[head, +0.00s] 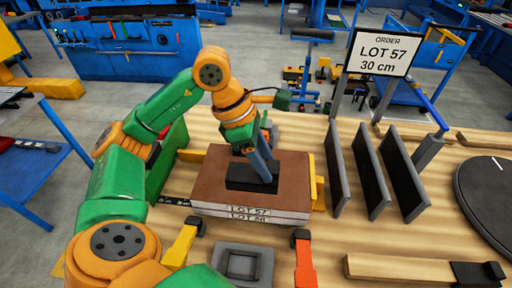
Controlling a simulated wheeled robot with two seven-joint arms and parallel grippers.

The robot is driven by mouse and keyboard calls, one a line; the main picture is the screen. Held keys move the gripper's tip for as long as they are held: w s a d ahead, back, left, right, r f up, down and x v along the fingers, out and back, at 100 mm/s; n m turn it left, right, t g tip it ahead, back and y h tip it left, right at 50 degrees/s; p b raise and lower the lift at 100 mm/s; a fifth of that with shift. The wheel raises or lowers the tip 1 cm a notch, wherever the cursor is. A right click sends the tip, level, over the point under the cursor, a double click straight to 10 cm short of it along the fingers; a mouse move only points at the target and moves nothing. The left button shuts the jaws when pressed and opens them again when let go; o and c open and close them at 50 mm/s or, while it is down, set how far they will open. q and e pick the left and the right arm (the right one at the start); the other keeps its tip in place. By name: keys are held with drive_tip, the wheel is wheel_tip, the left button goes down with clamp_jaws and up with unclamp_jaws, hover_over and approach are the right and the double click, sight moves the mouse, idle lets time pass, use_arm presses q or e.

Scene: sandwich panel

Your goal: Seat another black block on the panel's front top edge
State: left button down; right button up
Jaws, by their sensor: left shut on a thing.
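The panel (290,166) is a stack with a brown top and pale front edges marked "LOT 57", lying on the wooden bench. My left gripper (265,176) points down over the panel's top and is shut on a black block (244,178). The block is a flat dark bar over the middle to front part of the brown top. I cannot tell whether it touches the surface. My right gripper does not show.
A yellow clamp (183,242) and a red clamp (304,262) stand before the panel, with a grey square fixture (242,264) between them. Dark upright plates (371,172) and an order sign (382,52) reading "LOT 57 30 cm" stand right. A round dark disc (488,195) lies far right.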

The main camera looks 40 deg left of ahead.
use_arm(q)
drive_tip(key=b+x, duration=0.2)
drive_tip(key=x, duration=0.1)
drive_tip(key=shift+s+d, duration=0.15)
drive_tip(key=f+b, duration=0.4)
drive_tip(key=a+f+b, duration=0.1)
drive_tip(key=f+b, duration=0.1)
drive_tip(key=f, duration=0.1)
drive_tip(key=shift+s, duration=0.1)
drive_tip(key=shift+d+f+b, duration=0.15)
drive_tip(key=shift+f+b, duration=0.05)
drive_tip(key=shift+b, duration=0.2)
drive_tip(key=shift+r, duration=0.1)
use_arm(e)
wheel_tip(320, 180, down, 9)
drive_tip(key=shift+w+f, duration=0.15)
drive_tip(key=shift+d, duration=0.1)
use_arm(q)
drive_tip(key=c, duration=0.5)
unclamp_jaws()
drive_tip(key=shift+o, duration=1.2)
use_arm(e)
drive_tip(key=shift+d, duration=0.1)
